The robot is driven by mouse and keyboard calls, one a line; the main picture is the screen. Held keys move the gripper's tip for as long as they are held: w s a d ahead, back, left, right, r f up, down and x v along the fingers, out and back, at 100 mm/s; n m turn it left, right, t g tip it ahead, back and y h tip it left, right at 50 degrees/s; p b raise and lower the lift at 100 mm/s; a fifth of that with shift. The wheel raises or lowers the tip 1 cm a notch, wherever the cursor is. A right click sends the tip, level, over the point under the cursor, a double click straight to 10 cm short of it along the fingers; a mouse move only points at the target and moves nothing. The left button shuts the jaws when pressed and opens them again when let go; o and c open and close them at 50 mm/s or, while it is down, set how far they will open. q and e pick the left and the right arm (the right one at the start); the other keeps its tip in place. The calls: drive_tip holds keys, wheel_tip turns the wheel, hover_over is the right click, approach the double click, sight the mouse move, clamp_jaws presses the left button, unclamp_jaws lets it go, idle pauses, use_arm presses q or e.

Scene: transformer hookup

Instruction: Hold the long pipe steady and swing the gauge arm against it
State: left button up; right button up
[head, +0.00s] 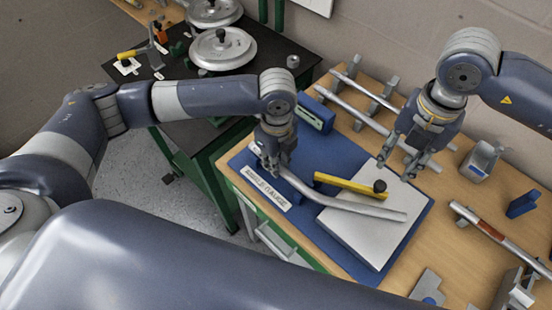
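The long grey pipe (335,203), bent partway along, lies over the blue mat (315,225) and the pale plate (365,235). My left gripper (271,166) is at the pipe's upper-left end, and its fingers appear closed around it. The yellow gauge arm (345,184) lies behind the pipe, with a black knob (380,186) at its right end. A gap shows between the arm and the pipe. My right gripper (397,168) is open and empty, pointing down just above and right of the knob. A label reading "ANGLE GAUGE" (266,188) is on the mat's left.
Straight pipes (365,112) rest on grey supports behind the mat. A blue box (317,115) stands behind my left gripper. A grey-and-blue block (481,160), a blue block (522,204) and a red-banded pipe (490,230) are at right. A dark table (270,60) holds round lids.

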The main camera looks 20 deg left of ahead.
sight(382, 185)
drive_tip(key=shift+o, duration=1.3)
drive_tip(key=w+d+r+m+g+y, duration=0.1)
drive_tip(key=w+d+m+g+y, duration=0.2)
drive_tip(key=w+d+m, duration=0.15)
drive_tip(key=shift+m, duration=0.55)
drive_tip(key=x, duration=0.8)
drive_tip(key=s+a+x, duration=0.1)
drive_tip(key=x, duration=0.3)
drive_tip(key=shift+r, duration=0.15)
clamp_jaws()
